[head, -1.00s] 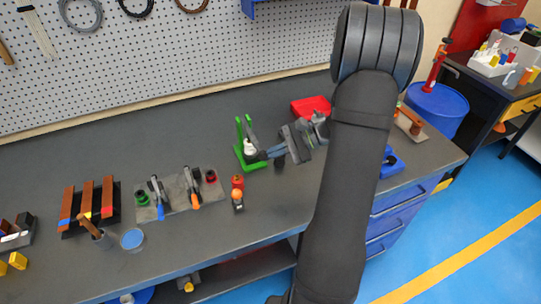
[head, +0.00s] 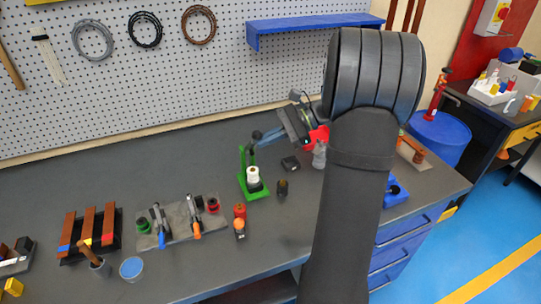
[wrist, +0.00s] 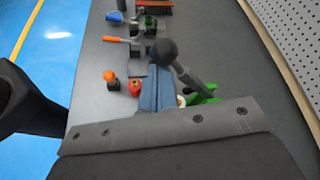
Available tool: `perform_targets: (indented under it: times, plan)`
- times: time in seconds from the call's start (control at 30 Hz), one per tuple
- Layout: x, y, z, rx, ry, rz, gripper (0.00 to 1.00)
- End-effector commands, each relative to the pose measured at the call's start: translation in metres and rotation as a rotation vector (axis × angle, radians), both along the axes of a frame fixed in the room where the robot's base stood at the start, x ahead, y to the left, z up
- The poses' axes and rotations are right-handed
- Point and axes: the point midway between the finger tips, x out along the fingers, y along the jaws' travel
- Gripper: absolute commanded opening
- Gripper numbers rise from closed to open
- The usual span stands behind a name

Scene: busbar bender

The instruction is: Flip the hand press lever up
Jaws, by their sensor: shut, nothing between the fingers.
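The hand press has a green frame (head: 242,168) and stands on the bench with a white part (head: 253,174) in it. Its grey lever slants upward from the top of the frame to a dark ball knob (head: 257,135). In the wrist view the knob (wrist: 162,52) is just beyond my fingertips, and the lever rod (wrist: 187,77) runs beside them to the green frame (wrist: 205,92). My gripper (head: 268,133) is shut and empty, raised beside the knob. Whether it touches the knob or lever I cannot tell.
A grey mat (head: 178,222) with pliers-like tools lies left of the press, and a red and orange item (head: 239,220) stands in front. The bench behind the press is clear.

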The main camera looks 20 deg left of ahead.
Motion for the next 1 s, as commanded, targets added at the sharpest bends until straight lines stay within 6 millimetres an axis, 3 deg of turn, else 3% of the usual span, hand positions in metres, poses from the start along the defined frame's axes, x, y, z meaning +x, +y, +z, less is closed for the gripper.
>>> perform_targets:
  times: [0.53, 1.0]
  plan:
    - [0.052, 0.052, 0.043, 0.004, -0.002, 0.003, 0.00]
    - [0.089, 0.090, 0.046, -0.132, 0.133, 0.002, 0.00]
